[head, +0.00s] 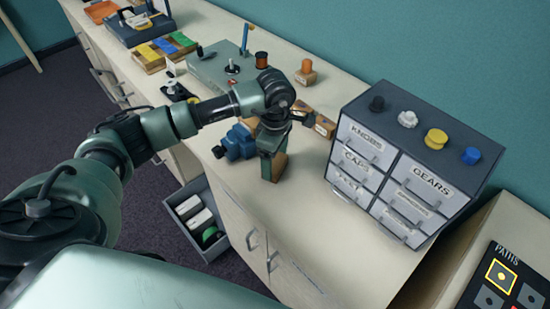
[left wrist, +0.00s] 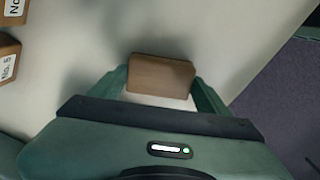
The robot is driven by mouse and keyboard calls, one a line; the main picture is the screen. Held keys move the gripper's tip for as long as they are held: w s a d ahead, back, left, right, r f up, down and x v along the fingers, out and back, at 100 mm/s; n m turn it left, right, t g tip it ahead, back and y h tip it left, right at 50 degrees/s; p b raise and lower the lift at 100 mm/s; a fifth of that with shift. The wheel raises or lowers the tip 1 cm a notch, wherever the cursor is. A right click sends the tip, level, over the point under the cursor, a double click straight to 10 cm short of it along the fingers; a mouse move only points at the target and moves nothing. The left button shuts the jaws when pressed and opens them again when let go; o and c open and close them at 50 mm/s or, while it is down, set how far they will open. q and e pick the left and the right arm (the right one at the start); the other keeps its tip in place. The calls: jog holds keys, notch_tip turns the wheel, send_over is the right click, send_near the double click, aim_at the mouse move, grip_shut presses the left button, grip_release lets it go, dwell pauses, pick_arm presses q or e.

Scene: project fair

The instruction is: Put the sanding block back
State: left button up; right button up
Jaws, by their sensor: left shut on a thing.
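My left gripper (head: 272,160) points down over the counter and is shut on a plain brown block, which I take to be the sanding block (left wrist: 161,76). In the left wrist view the block sits between the two green fingers (left wrist: 161,88). In the head view only a brown side of the block (head: 280,166) shows beside the fingers. The block is at or just above the pale countertop; I cannot tell whether it touches. My right gripper is not in view.
A blue vise-like tool (head: 236,143) stands left of the gripper. Labelled wooden blocks (head: 323,127) lie behind it. A grey drawer cabinet (head: 405,165) stands to the right. Below the counter edge a drawer (head: 222,243) is open, with white and green things inside. The counter in front of the cabinet is clear.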

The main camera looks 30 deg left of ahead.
aim_at(275, 163)
pick_arm(q)
jog(key=o, duration=1.2)
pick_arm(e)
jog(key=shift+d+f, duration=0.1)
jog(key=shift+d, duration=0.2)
pick_arm(q)
notch_tip(275, 163, up, 12)
jog(key=b, duration=0.3)
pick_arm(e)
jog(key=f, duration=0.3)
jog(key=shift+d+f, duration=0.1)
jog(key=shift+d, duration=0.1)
pick_arm(q)
jog(key=shift+r, duration=0.1)
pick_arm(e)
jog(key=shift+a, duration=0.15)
